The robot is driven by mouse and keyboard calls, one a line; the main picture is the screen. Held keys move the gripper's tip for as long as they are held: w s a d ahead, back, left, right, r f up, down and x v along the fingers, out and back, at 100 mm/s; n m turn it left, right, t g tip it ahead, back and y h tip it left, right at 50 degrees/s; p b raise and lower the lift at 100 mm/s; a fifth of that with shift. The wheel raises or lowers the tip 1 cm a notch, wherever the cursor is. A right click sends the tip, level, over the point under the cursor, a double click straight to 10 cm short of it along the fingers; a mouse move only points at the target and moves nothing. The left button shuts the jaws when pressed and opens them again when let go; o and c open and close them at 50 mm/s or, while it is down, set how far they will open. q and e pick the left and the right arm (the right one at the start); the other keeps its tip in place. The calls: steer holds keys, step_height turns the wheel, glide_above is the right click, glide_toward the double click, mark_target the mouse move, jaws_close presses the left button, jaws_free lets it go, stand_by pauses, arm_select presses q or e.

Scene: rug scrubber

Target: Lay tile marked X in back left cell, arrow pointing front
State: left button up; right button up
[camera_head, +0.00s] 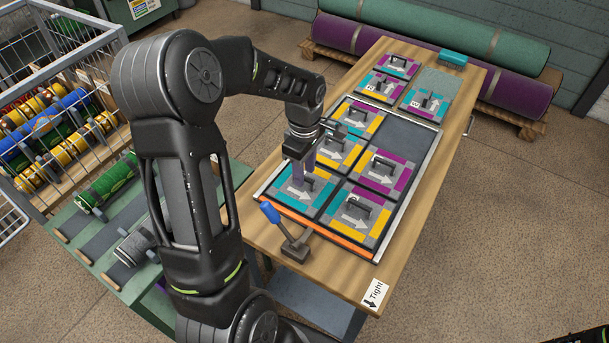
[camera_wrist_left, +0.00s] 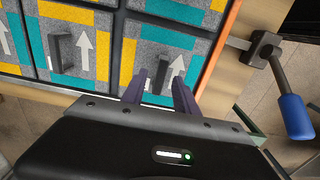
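A tray frame (camera_head: 397,222) on the wooden table holds carpet tiles with dark handles and white arrows. The cell on the right at the far end (camera_head: 408,133) shows bare grey with no tile. My left gripper (camera_head: 303,178) is over the teal-edged tile (camera_head: 322,196) at the near left. In the left wrist view the gripper's fingers (camera_wrist_left: 160,90) are apart, with that tile's handle (camera_wrist_left: 164,72) between or just beyond them; contact cannot be told. Other tiles lie beyond the frame, including a teal one (camera_head: 430,109). I cannot read an X on any tile.
A blue-handled lever (camera_head: 270,213) stands at the frame's near left corner; it also shows in the wrist view (camera_wrist_left: 295,115). A wire cage of rolls (camera_head: 55,110) stands left. Rolled rugs (camera_head: 430,40) lie behind.

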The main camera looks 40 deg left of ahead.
arm_select(q)
step_height(320, 180, up, 10)
steer(key=shift+f, duration=0.2)
